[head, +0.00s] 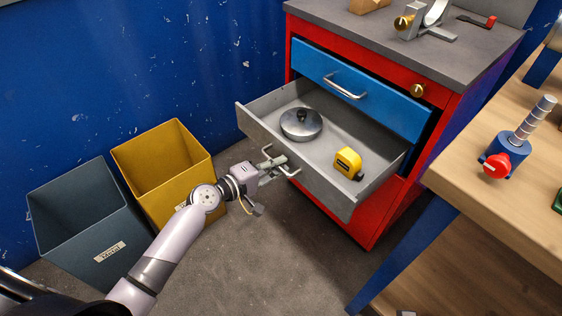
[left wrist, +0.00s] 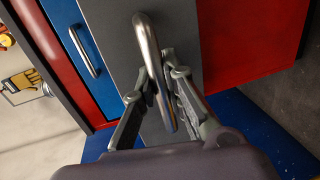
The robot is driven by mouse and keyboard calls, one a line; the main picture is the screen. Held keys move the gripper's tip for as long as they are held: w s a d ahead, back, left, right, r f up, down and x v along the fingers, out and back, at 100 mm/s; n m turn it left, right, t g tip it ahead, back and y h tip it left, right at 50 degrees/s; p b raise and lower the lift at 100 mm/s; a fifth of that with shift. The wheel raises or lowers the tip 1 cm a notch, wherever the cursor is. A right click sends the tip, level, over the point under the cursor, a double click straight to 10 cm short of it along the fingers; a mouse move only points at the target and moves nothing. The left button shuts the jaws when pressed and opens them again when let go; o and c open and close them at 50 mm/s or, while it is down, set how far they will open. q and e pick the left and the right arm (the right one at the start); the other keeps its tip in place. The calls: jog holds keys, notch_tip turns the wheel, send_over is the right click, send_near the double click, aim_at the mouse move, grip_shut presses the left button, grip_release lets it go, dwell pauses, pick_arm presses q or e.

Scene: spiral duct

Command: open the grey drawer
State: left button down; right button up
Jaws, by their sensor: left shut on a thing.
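The grey drawer (head: 312,168) is pulled well out of the red cabinet (head: 375,215), below the closed blue drawer (head: 325,72). Inside it lie a round metal lidded object (head: 300,123) and a yellow tape measure (head: 347,162). My left gripper (head: 278,163) is at the drawer's front, shut on its metal bar handle. In the left wrist view the handle (left wrist: 147,45) runs between the two fingers of my left gripper (left wrist: 158,92). The grey drawer front (left wrist: 110,25) shows behind it. My right gripper is not in view.
A yellow bin (head: 160,160) and a dark grey bin (head: 85,215) stand left of my left arm. A wooden workbench (head: 500,200) with a blue leg is at the right. Grey floor (head: 270,260) is clear in front of the drawer.

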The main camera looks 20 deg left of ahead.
pick_arm(q)
jog(key=c, duration=1.9)
grip_release()
jog(key=shift+s+a, duration=0.1)
jog(key=shift+s, duration=0.05)
jog(key=v, duration=1.1)
jog(key=shift+s, duration=0.3)
jog(key=shift+a, duration=0.1)
